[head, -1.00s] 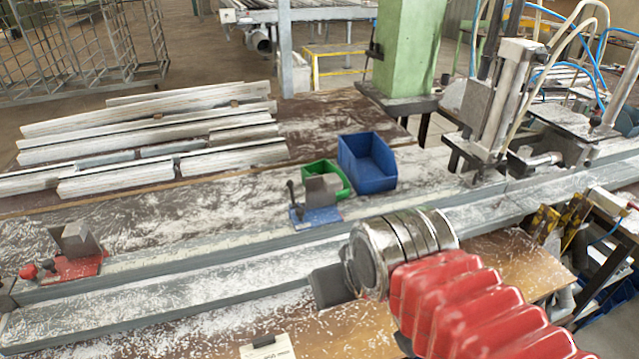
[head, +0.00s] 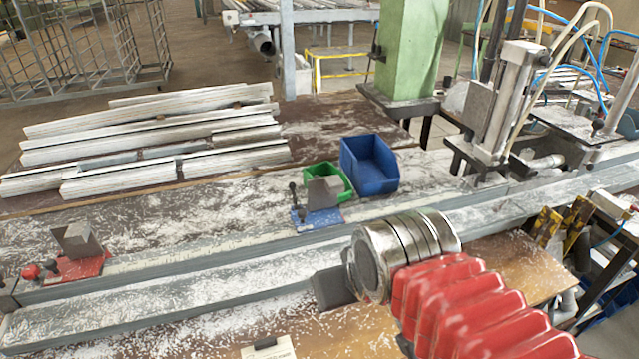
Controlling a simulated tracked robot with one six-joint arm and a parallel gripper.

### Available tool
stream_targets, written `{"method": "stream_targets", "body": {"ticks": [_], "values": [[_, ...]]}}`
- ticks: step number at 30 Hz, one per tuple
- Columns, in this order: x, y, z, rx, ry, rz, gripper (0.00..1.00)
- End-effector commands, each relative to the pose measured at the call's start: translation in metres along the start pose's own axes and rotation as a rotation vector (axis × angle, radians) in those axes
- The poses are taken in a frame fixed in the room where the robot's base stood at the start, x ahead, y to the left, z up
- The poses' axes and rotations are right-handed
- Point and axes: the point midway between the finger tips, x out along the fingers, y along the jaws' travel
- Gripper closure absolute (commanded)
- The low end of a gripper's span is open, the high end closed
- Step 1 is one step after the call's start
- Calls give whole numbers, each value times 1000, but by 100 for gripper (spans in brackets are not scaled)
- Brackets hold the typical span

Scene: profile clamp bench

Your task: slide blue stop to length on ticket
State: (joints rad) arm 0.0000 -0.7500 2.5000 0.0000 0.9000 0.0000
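The blue stop (head: 318,218) sits on the rail (head: 170,256), left of the picture's centre, with a grey block and a dark upright lever on its blue base. A red stop (head: 80,262) with a grey block and a red knob sits on the same rail at far left. A pale ticket (head: 268,348) with a dark clip lies at the bottom edge; its writing is too small to read. My gripper (head: 332,288) shows as a dark block below the blue stop in the picture, apart from it. Its fingers cannot be made out.
A green bin (head: 327,172) and a blue bin (head: 368,165) stand just behind the blue stop. White profiles (head: 150,135) lie on the table at back left. A clamp machine (head: 497,110) stands over the rail at right. The rail between the two stops is clear.

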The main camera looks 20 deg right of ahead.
Motion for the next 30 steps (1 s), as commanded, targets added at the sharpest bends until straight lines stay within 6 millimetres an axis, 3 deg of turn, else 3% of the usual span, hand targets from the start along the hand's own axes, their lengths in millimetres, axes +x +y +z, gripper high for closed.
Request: {"method": "stream_targets", "body": {"ticks": [13,24,30], "values": [[0,0,0,0,0,0,99],[0,0,0,0,0,0,73],[0,0,0,0,0,0,73]]}}
